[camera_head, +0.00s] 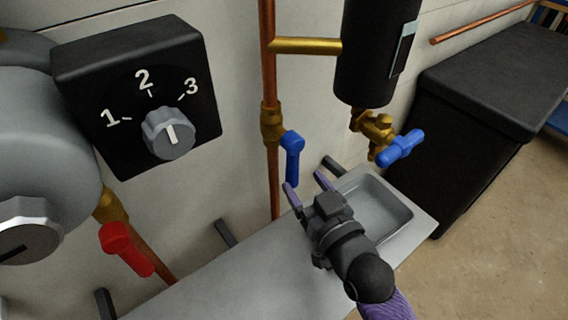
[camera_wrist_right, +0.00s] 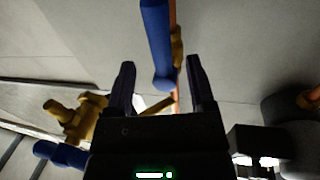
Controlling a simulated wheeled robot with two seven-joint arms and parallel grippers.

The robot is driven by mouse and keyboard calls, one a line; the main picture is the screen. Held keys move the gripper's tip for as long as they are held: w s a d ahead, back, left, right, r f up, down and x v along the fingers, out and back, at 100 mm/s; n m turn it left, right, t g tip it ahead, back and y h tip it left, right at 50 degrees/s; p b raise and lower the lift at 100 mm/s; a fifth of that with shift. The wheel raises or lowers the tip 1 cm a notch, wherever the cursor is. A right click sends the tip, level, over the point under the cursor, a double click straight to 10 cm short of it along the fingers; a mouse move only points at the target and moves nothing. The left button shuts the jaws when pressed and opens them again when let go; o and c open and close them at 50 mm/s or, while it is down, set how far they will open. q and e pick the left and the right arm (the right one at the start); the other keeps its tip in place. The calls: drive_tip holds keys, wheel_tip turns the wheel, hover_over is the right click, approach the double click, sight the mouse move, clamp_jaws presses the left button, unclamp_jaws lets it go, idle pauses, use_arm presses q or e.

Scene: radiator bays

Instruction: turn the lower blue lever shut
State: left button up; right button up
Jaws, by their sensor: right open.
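The blue lever (camera_head: 291,158) hangs downward from a brass valve (camera_head: 271,124) on the vertical copper pipe (camera_head: 267,60), roughly in line with the pipe. My right gripper (camera_head: 306,182) is open and empty, its purple fingertips just below and near the lever's lower end. In the right wrist view the lever (camera_wrist_right: 157,42) comes down between the two open fingers (camera_wrist_right: 160,68), with its rounded end near their tips; I cannot tell whether they touch. A second blue handle (camera_head: 400,148) sits on a brass tap under the black cylinder. My left gripper is out of view.
A grey shelf with a shallow tray (camera_head: 412,215) lies below my right gripper. A black cylinder (camera_head: 375,50) and a black cabinet (camera_head: 490,90) stand to the right. A black dial box (camera_head: 140,95) and a red lever (camera_head: 126,249) are on the left.

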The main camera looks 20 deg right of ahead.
sight(296, 172)
drive_tip(key=w, duration=0.2)
drive_tip(key=w+b, duration=0.1)
drive_tip(key=w, duration=0.1)
drive_tip(key=w+a+b, duration=0.1)
drive_tip(key=w, duration=0.1)
drive_tip(key=shift+w+f, duration=0.15)
drive_tip(key=shift+f, duration=0.05)
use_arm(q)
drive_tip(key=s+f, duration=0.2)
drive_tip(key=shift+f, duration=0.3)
use_arm(e)
drive_tip(key=shift+w+r, duration=0.15)
drive_tip(key=shift+w, duration=0.15)
clamp_jaws()
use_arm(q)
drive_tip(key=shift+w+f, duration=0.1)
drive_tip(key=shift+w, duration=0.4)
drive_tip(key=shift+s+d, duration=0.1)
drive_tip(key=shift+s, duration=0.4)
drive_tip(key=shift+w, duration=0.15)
